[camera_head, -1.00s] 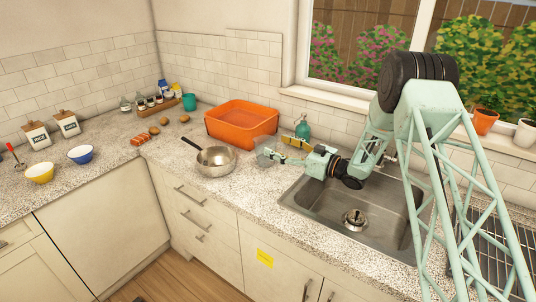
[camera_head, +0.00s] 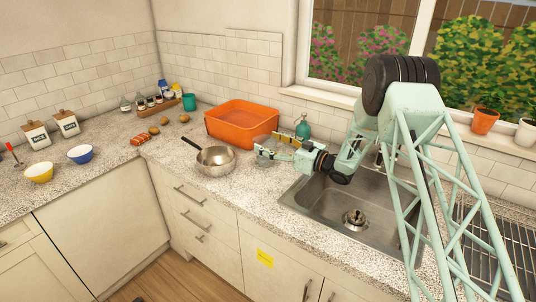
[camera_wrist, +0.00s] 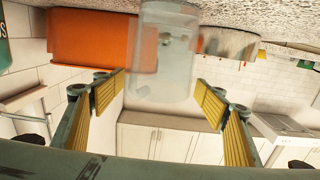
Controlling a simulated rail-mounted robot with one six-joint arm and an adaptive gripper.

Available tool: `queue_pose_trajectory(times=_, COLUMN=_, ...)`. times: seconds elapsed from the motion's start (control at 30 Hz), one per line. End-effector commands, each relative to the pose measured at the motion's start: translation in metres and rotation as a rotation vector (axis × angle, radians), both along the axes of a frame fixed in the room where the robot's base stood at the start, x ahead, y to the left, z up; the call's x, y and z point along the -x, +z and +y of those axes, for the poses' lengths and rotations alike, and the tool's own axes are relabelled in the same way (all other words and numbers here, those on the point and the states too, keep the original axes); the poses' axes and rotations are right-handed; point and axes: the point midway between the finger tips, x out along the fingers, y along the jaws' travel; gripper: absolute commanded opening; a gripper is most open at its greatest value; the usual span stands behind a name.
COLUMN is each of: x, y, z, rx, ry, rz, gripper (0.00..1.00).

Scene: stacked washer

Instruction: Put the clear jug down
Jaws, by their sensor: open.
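The clear jug (camera_wrist: 165,50) stands against the counter, which is at the top of the upside-down wrist view. It looks upright, and its rim end comes down between my fingertips. My gripper (camera_wrist: 160,88) is open, with yellow-padded fingers on either side of the jug and a visible gap on each side. In the head view my gripper (camera_head: 265,147) is low over the counter, left of the sink. There the jug (camera_head: 268,140) is faint and partly hidden by the fingers.
An orange tub (camera_head: 242,122) stands close behind the jug. A metal saucepan (camera_head: 216,160) is just to its left, and a teal spray bottle (camera_head: 302,127) is behind my gripper. The sink (camera_head: 350,205) lies to the right. The counter front near the saucepan is clear.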

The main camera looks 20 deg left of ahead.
Motion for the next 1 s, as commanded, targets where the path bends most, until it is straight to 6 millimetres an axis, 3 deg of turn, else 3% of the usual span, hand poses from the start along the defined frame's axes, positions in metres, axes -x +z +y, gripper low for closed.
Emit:
queue_pose_trajectory(times=0.63, x=-0.0013, y=-0.0001, z=0.0036, rx=0.000, ry=-0.001, rz=0.001, gripper=0.66)
queue_pose_trajectory(times=1.0, x=-0.0013, y=-0.0001, z=0.0036, rx=0.000, ry=-0.001, rz=0.001, gripper=0.33)
